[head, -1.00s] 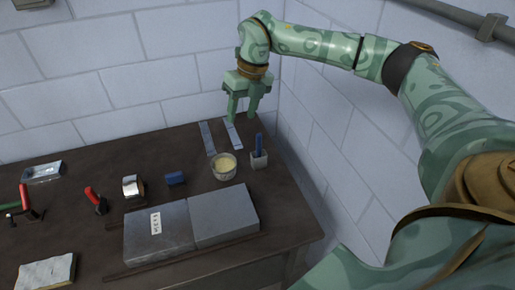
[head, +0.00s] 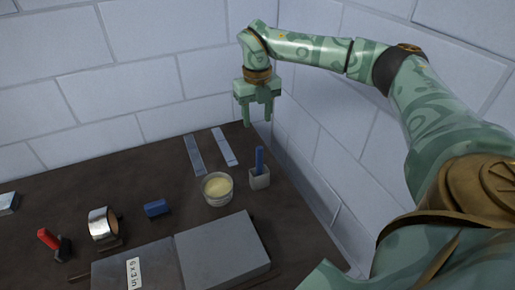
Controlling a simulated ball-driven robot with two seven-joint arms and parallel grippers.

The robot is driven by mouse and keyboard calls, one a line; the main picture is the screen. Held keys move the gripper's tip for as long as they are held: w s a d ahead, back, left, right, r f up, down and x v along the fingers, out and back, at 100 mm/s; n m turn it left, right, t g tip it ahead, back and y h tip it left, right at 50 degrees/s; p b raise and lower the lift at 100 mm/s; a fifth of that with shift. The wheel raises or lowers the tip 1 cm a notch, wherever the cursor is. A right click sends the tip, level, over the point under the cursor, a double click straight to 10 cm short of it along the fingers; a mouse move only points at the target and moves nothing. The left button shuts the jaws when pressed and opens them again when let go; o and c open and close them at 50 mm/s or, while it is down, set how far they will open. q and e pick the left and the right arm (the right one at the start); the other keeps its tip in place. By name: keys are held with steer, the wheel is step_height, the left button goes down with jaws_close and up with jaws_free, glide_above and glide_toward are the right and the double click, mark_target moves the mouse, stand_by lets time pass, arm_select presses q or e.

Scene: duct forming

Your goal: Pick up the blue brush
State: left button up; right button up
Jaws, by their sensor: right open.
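The blue brush (head: 259,158) stands upright in a small grey holder (head: 259,179) at the right side of the dark table. Only its blue upper part shows; its lower end is hidden inside the holder. My right gripper (head: 257,122) is open and empty, fingers pointing down. In the picture it is above the brush, near the wall corner, and apart from it. My left gripper is out of the picture.
A round tub of pale yellow paste (head: 217,188) stands just left of the holder. Two flat strips (head: 195,155) lie behind it. A blue block (head: 156,208), a tape roll (head: 102,224), a red-handled tool (head: 49,239) and grey slabs (head: 222,252) occupy the table. Walls (head: 330,150) stand close behind and right.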

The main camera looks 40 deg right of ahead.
mark_target(260, 147)
step_height(260, 147, down, 8)
steer(key=shift+r+b, duration=0.25)
steer(key=shift+b, duration=0.3)
steer(key=f, duration=0.3)
steer(key=f+b, duration=0.1)
steer(key=f, duration=0.1)
steer(key=shift+s+d, duration=0.25)
jaws_close()
